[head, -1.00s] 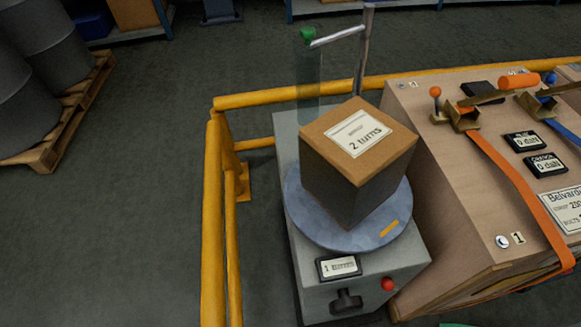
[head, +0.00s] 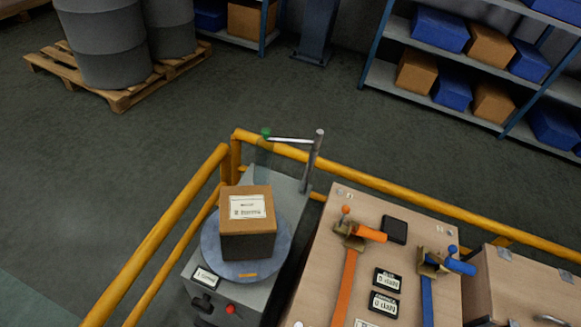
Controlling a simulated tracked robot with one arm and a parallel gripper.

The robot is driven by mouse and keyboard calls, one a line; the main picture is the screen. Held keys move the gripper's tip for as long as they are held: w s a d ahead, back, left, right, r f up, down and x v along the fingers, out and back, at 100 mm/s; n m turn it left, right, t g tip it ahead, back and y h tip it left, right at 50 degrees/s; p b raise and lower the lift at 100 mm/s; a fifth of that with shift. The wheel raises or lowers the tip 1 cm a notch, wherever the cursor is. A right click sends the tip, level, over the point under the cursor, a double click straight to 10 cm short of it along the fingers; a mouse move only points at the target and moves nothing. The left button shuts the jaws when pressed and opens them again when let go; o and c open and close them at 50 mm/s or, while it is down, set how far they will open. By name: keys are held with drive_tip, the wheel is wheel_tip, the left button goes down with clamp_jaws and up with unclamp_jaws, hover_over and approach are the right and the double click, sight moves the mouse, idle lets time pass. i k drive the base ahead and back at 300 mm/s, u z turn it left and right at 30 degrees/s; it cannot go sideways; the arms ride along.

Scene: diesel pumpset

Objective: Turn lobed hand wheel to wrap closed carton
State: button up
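The closed carton (head: 247,222) is a brown box with a white label on top. It sits on a round blue-grey turntable (head: 215,251) on a grey machine. The black lobed hand wheel (head: 203,305) is on the machine's front face, low in the head view, beside a red button (head: 231,309). A small display (head: 206,277) is above it; its text is too small to read surely. A post (head: 312,162) with an arm and a green piece (head: 266,132) stands behind the carton. My gripper is not in view.
Yellow rails (head: 165,230) run left of and behind the machine. A wooden crate (head: 330,212) with orange and blue ratchet straps stands close on the right. Grey drums (head: 105,45) on a pallet and shelves (head: 440,75) with boxes are farther back. Open floor lies between.

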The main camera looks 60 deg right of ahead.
sight(202, 305)
drive_tip(key=k, duration=0.4)
drive_tip(key=z, duration=1.6)
drive_tip(key=k, duration=1)
drive_tip(key=u, duration=0.95)
drive_tip(key=i, duration=1)
drive_tip(key=z, duration=0.1)
